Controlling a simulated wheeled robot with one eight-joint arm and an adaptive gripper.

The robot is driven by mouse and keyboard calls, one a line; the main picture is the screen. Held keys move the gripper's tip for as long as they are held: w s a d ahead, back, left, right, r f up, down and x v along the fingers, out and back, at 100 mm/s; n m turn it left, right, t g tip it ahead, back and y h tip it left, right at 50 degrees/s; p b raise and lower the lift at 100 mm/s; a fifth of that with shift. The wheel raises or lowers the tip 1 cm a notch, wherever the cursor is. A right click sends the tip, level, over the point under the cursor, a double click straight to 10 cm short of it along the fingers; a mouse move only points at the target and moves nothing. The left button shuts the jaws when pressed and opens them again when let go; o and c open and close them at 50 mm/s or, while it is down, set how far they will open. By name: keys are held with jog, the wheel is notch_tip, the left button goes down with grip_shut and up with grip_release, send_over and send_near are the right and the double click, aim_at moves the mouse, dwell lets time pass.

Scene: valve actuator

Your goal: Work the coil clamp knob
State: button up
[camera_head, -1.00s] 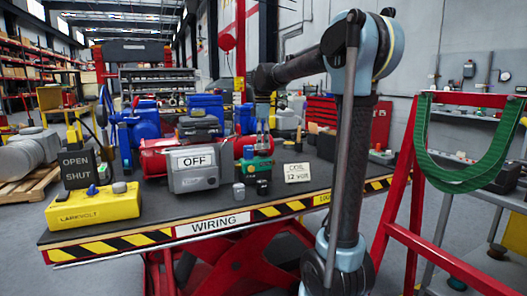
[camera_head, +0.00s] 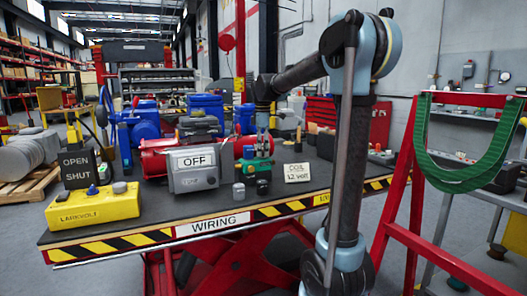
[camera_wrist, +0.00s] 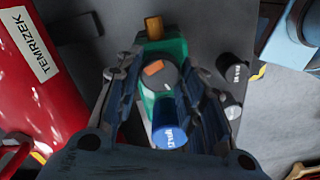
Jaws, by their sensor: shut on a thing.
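The green valve body (camera_wrist: 172,48) stands on the dark table top, with a brass end at its top in the wrist view. On it sits a round grey knob (camera_wrist: 160,80) with an orange mark. My gripper (camera_wrist: 160,72) points down, its fingers on both sides of the grey knob, shut on it. A blue cylinder (camera_wrist: 169,128) with white lettering lies just below the knob, between the fingers. In the head view my gripper (camera_head: 262,143) is above the green body (camera_head: 254,171); the knob is hard to make out there.
A grey box marked OFF (camera_head: 195,170) stands close left of the green body. A red tank (camera_wrist: 38,80) lies left in the wrist view. A COIL 12 VOLT card (camera_head: 297,172) and a yellow LARKVOLT box (camera_head: 93,207) stand near the front edge.

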jog(key=shift+o, duration=0.2)
jog(key=shift+w, duration=0.15)
jog(key=shift+m, duration=1.2)
jog(key=shift+w+r, duration=0.1)
jog(key=o, duration=1)
jog(key=shift+o, duration=0.2)
jog(key=shift+r, duration=0.35)
notch_tip(320, 180, up, 11)
